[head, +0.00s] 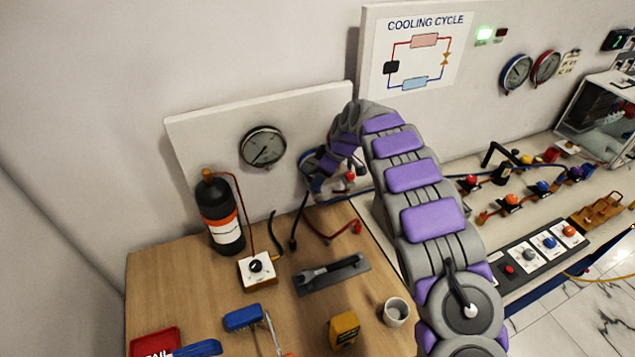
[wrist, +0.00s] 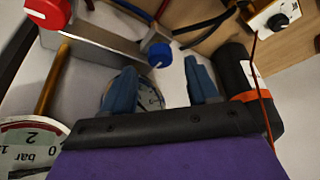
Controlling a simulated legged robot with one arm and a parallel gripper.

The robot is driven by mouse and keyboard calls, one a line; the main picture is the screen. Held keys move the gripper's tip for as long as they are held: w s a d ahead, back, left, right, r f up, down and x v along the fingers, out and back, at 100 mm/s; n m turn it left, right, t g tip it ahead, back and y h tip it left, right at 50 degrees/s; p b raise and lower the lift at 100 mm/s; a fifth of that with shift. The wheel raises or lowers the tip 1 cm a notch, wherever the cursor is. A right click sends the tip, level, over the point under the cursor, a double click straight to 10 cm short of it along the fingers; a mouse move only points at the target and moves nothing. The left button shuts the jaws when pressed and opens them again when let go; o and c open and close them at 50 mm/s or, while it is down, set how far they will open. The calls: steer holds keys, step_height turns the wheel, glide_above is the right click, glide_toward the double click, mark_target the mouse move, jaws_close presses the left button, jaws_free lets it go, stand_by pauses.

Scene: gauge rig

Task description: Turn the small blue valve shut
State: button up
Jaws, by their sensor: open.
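The small blue valve (wrist: 160,54) is a round blue knob on a grey manifold block (wrist: 100,38) in the wrist view. My gripper (wrist: 159,67) is open, with one blue finger on each side of the line to the knob. The knob shows just beyond the fingertips, between them and nearer the left one. I cannot tell whether either finger touches it. In the head view my gripper is at the wall manifold, largely hidden by my arm, and the blue valve cannot be made out there.
A red valve (wrist: 50,10) sits on the same block, beside a gauge (wrist: 32,145). A black bottle (head: 218,212) stands left of the manifold. Hoses, a wrench (head: 330,272) and a white cup (head: 396,312) are on the wooden bench (head: 180,285).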

steer(key=shift+x, duration=1.65)
steer(key=shift+c, duration=0.4)
steer(key=c, duration=1)
steer(key=shift+o, duration=0.2)
